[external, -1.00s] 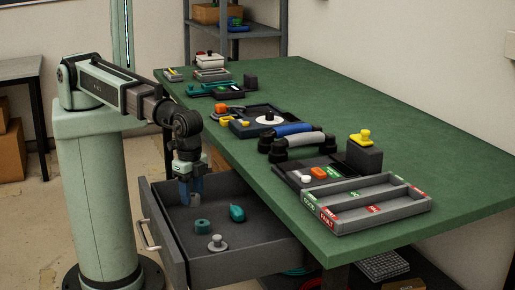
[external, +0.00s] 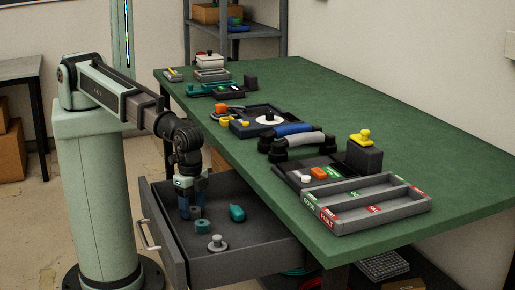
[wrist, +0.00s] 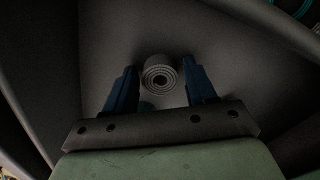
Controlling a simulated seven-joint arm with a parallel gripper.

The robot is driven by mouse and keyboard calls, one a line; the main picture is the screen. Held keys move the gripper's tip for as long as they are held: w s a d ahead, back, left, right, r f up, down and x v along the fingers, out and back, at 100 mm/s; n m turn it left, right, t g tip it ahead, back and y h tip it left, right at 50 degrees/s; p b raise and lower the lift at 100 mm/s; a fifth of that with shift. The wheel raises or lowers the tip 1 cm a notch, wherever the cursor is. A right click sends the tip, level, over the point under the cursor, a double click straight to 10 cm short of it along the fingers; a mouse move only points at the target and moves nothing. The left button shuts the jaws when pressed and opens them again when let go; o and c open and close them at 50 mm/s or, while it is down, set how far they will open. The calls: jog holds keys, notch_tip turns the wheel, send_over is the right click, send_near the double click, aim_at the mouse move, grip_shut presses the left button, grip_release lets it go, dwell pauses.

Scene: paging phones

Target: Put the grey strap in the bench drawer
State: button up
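The grey strap (wrist: 159,76) is a rolled coil, seen end-on in the wrist view at the fingertips. In the external view it shows as a small grey roll (external: 196,212) low in the open bench drawer (external: 262,240), beside a teal roll. My gripper (wrist: 160,68) points down into the drawer, with its blue fingers apart on either side of the coil. A narrow gap shows between the coil and each finger. In the external view my gripper (external: 184,208) is just left of the coil. Whether the coil touches the drawer floor is hard to tell.
The drawer also holds a teal roll (external: 203,226), a teal teardrop-shaped item (external: 237,213) and a grey knobbed piece (external: 217,244). The green bench (external: 400,125) overhangs to the right, carrying a divided grey tray (external: 367,220) and several tools. The drawer's right part is clear.

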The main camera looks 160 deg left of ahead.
aim_at(193, 208)
jog(key=shift+o, duration=0.9)
jog(key=shift+r, duration=0.1)
notch_tip(193, 208, up, 12)
jog(key=shift+o, duration=0.4)
